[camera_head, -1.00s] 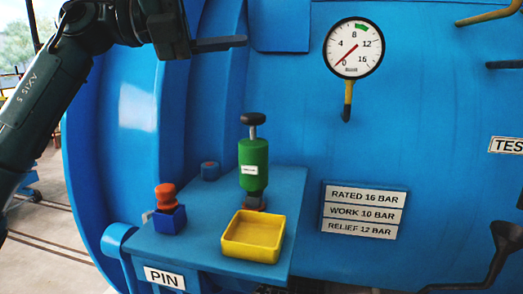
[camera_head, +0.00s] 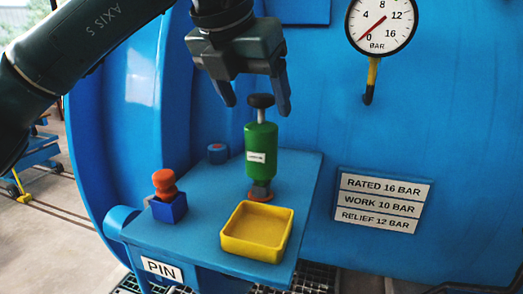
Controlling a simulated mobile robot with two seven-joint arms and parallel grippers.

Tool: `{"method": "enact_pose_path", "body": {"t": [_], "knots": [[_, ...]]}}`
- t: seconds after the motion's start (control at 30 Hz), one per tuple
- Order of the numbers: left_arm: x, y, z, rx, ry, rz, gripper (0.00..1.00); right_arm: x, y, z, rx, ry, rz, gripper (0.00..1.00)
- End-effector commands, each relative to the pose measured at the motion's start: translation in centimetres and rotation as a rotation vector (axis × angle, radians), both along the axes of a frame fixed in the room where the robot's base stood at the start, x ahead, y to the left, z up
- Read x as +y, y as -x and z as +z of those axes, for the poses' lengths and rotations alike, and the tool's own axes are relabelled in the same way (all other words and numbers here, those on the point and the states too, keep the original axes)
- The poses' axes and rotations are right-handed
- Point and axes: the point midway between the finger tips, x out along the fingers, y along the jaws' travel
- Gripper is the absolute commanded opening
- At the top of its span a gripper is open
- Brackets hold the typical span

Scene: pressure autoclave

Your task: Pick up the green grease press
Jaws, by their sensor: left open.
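The green grease press (camera_head: 261,150) stands upright on the blue shelf (camera_head: 200,238), with a black knob on top, a white label and a dark foot on an orange-red base. My left gripper (camera_head: 257,107) comes in from the upper left and points down. Its two fingers are apart, one on each side of the black knob in the picture. I cannot tell whether they touch the knob or how they lie in depth. My right gripper is not in view.
A yellow tray (camera_head: 230,246) sits just in front of the press. A blue block with an orange-red knob (camera_head: 165,187) stands at the shelf's left, and a small blue cylinder (camera_head: 217,153) behind. The large blue vessel wall (camera_head: 380,130) with a gauge (camera_head: 381,20) rises behind.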

Motion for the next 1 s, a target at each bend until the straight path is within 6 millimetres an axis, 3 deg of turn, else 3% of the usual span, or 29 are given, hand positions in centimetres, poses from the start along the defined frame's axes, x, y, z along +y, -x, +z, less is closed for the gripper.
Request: {"method": "enact_pose_path", "body": {"t": [0.17, 0.5, 0.73, 1.0], "knots": [[-0.3, -0.5, -1.0, 0.003, 0.001, -0.001, 0.74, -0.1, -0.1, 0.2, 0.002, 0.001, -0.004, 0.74], [-1.1, -2.3, -4.9, 0.002, 0.002, -0.001, 0.74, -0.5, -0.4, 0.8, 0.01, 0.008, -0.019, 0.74], [-1.2, -2.4, -5.1, 0.0, 0.003, -0.001, 0.74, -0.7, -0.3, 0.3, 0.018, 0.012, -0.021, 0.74], [-1.2, -2.4, -5.1, 0.001, 0.002, -0.001, 0.53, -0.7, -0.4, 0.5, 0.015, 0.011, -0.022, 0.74]]}}
